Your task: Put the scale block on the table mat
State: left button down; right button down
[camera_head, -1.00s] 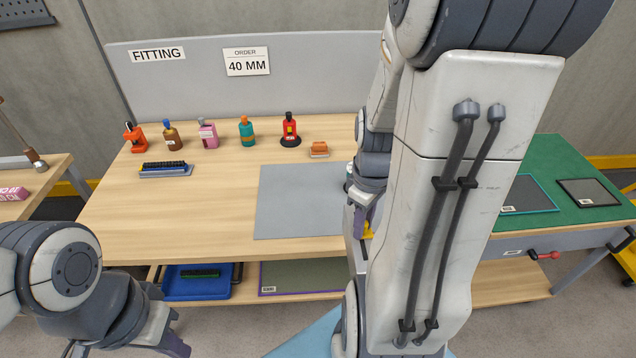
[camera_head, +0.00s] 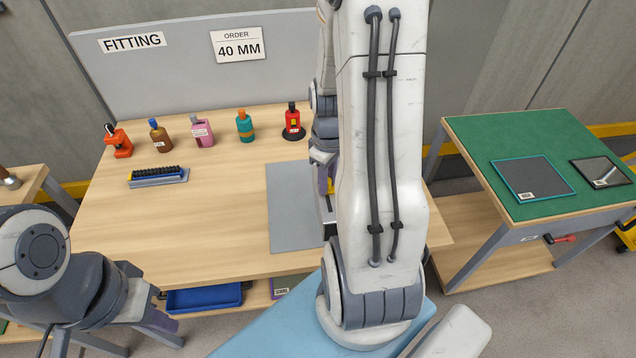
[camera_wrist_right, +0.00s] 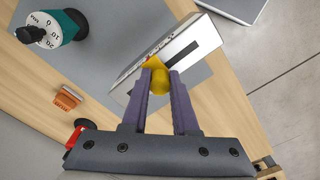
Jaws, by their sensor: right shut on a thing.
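My right gripper (camera_wrist_right: 159,85) is shut on the yellow knob (camera_wrist_right: 160,78) of a silver block with a black slot (camera_wrist_right: 178,52), which appears to be the scale block. The block lies tilted across the right wrist view, over the grey table mat (camera_wrist_right: 105,70); whether it touches the mat I cannot tell. In the head view the mat (camera_head: 292,210) lies on the wooden table, its right part hidden by my right arm. My right gripper (camera_head: 327,180) is partly hidden there too. My left gripper (camera_head: 165,328) is low at the left, away from the block; its finger gap is unclear.
Several coloured bottles (camera_head: 202,132) line the table's back, with a black-topped rack (camera_head: 158,178) in front. A green table (camera_head: 540,210) stands right.

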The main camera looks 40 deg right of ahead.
aim_at(317, 187)
jog(key=w+f, duration=0.1)
jog(key=w, duration=0.2)
jog(key=w+f+p, duration=0.1)
jog(key=shift+w+d+f, duration=0.2)
jog(key=shift+d+f, duration=0.1)
notch_tip(317, 187, down, 4)
jog(key=shift+r+p, duration=0.15)
jog(key=shift+p, duration=0.4)
jog(key=shift+f, duration=0.2)
jog(key=shift+f, duration=0.2)
jog(key=c, duration=0.7)
grip_release()
jog(key=shift+r, duration=0.1)
